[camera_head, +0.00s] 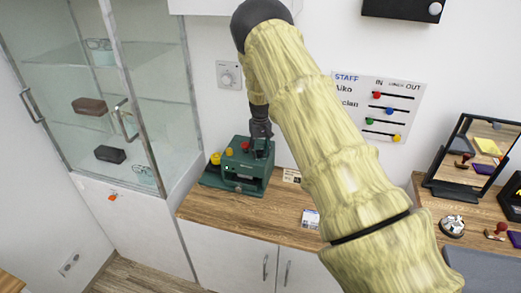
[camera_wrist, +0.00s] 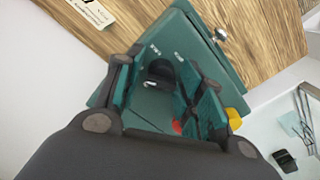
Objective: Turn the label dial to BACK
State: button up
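A green machine (camera_head: 240,172) stands on the wooden counter. It has a red knob (camera_head: 245,147), a yellow knob (camera_head: 215,158) and small white marks on its top that are too small to read. My gripper (camera_head: 261,138) is at the right part of its top, pointing down. In the wrist view my gripper (camera_wrist: 160,75) has its two fingers apart over the green top (camera_wrist: 150,108). A dark round part (camera_wrist: 160,70) shows between them; I cannot tell whether it is the label dial or whether the fingers touch it. No BACK mark is readable.
The wooden counter (camera_head: 225,207) is mostly clear in front of the machine. A glass cabinet (camera_head: 160,105) stands close at left. A staff board (camera_head: 378,105) and a thermostat (camera_head: 229,75) are on the wall. A mirror (camera_head: 472,158) and stamps stand at right.

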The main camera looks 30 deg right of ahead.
jog(key=shift+w+a+f, duration=0.1)
jog(key=shift+w+f, duration=0.25)
jog(key=shift+f, duration=0.05)
jog(key=c, duration=0.6)
jog(key=shift+c, duration=0.8)
jog(key=shift+s+r, duration=0.1)
